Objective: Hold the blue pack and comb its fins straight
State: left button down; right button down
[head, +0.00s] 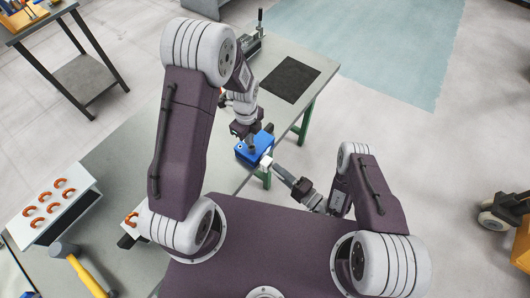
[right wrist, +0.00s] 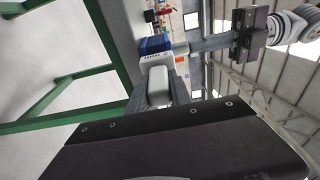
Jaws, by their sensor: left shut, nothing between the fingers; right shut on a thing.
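The blue pack (head: 255,147) sits near the edge of the grey workbench; its blue body also shows in the right wrist view (right wrist: 155,45). My left gripper (head: 249,141) is shut and points down at the top of the pack, with nothing between its fingers. Whether its tips touch the pack I cannot tell. My right gripper (head: 292,180) is shut on a comb with a white head (head: 266,162) and a grey handle. The white head (right wrist: 153,64) is at the pack's near side, touching or very close. The fins are too small to make out.
A dark mat (head: 291,79) lies on the bench (head: 325,63) beyond the pack. A white rack (head: 55,205) with several orange rings and a yellow-handled hammer (head: 86,277) are at the left. A metal fixture (head: 254,45) stands at the far end.

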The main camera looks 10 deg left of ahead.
jog(key=shift+w+a, duration=0.25)
jog(key=shift+a, duration=0.3)
jog(key=shift+w, duration=0.1)
jog(key=w+d, duration=0.4)
jog(key=w, duration=0.1)
jog(key=shift+w+d, duration=0.15)
jog(key=shift+d, duration=0.25)
dwell(0.4)
